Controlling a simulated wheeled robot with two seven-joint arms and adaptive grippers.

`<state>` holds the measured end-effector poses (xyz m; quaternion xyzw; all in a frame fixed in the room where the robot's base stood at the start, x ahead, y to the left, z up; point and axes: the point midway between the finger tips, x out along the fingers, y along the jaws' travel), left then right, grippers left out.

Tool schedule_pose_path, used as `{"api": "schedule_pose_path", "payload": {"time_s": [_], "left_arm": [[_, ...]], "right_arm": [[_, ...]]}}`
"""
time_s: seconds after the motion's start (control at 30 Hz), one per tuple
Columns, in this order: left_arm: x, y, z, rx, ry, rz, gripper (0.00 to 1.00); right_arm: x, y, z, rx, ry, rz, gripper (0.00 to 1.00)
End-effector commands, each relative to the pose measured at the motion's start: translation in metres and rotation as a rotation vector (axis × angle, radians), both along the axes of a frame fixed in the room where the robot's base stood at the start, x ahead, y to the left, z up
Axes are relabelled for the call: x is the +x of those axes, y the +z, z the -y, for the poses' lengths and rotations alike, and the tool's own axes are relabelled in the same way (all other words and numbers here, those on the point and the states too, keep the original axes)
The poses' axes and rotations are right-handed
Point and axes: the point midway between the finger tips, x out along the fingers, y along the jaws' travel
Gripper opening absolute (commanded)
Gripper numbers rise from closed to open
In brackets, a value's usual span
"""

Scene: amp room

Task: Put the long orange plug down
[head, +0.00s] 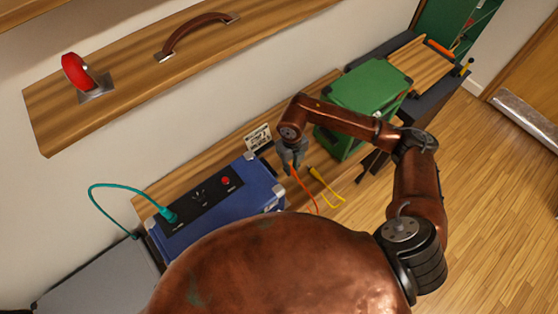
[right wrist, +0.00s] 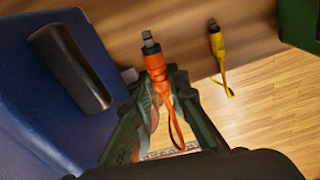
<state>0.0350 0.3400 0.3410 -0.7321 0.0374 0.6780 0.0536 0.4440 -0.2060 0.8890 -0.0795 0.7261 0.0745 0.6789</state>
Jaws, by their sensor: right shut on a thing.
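The long orange plug (right wrist: 156,66) shows in the right wrist view, with a grey metal tip and an orange cable looping back from it. My right gripper (right wrist: 160,88) is shut on it, with a finger on each side of its body. In the head view my right gripper (head: 291,158) is over the wooden bench between the blue box and the green box, and the orange cable (head: 303,190) hangs below it. I cannot tell whether the plug touches the bench. My left gripper is not in view.
A yellow plug (right wrist: 216,42) lies on the bench near its front edge, its cable hanging over. The blue amp (head: 262,188), with a teal cable plugged in, stands left. A green box (head: 365,90) stands right. Some bare bench (right wrist: 185,30) lies between the plugs.

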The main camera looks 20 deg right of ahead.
Motion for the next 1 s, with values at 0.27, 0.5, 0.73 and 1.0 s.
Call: {"api": "schedule_pose_path", "payload": {"time_s": [0.27,0.5,0.73,1.0], "left_arm": [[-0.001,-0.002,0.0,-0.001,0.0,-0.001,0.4],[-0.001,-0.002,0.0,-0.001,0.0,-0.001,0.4],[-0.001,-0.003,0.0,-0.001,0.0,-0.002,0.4],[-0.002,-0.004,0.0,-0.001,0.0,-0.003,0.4]], "right_arm": [[-0.001,-0.016,0.001,-0.001,-0.261,-0.007,0.0],[-0.002,-0.046,0.0,-0.001,-0.28,-0.01,0.0],[-0.001,-0.08,0.0,0.0,-0.277,-0.007,0.0],[-0.001,-0.112,0.0,0.0,-0.277,-0.008,0.0]]}}
